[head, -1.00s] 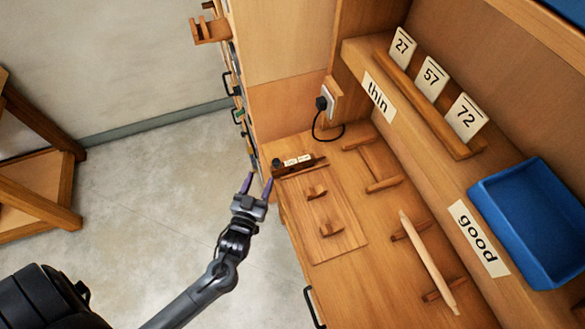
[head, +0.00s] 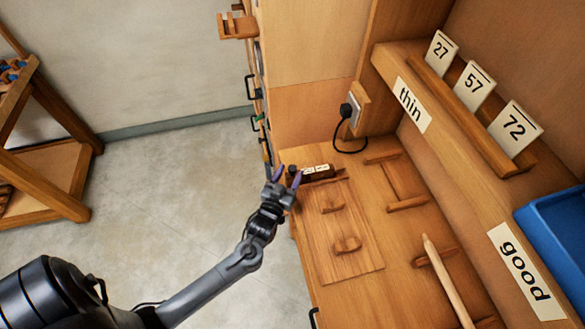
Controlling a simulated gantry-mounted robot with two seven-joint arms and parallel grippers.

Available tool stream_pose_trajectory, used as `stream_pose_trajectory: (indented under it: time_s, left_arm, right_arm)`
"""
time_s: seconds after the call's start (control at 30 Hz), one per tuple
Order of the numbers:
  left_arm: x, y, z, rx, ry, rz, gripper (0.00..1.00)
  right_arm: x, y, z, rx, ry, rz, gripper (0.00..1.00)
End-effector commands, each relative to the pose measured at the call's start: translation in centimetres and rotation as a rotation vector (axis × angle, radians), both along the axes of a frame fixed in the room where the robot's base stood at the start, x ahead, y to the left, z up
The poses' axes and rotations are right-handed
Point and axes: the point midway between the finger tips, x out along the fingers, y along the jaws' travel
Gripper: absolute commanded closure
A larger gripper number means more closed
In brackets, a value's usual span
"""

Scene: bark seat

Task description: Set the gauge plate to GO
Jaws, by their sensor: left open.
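The gauge (head: 318,171) is a small dark wooden block with white lettered plates on top, at the far end of a wooden board on the bench. The lettering is too small to read, so I cannot tell its setting. A dark round knob (head: 292,171) sits at its left end. My left gripper (head: 282,175) is open and empty, its purple fingers at the gauge's left end, overlapping the knob in the picture. I cannot tell whether they touch it. My right gripper is not in view.
The board (head: 365,257) carries two small wooden rests. A pale stick (head: 444,275) lies on supports at right. A shelf holds cards 27, 57 and 72 (head: 515,128), labels "thin" and "good", and a blue tray (head: 560,232). A black plug and cord (head: 347,110) are behind the gauge.

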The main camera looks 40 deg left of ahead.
Motion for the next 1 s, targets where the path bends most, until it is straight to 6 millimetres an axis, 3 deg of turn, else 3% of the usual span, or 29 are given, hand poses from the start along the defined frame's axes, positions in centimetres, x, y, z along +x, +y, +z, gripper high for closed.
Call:
stream_pose_trajectory:
  time_s: [0.23, 0.63, 1.0]
  left_arm:
    - [2.3, 0.8, 0.0, 0.0, 0.0, 0.0, 0.45]
    - [2.7, 0.9, 0.0, 0.0, 0.001, 0.0, 0.45]
    - [2.7, 0.9, 0.0, 0.0, 0.0, 0.0, 1.0]
  right_arm:
    - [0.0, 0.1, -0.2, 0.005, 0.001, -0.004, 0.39]
    - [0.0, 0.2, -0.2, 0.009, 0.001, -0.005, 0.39]
    - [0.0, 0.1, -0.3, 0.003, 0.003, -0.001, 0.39]
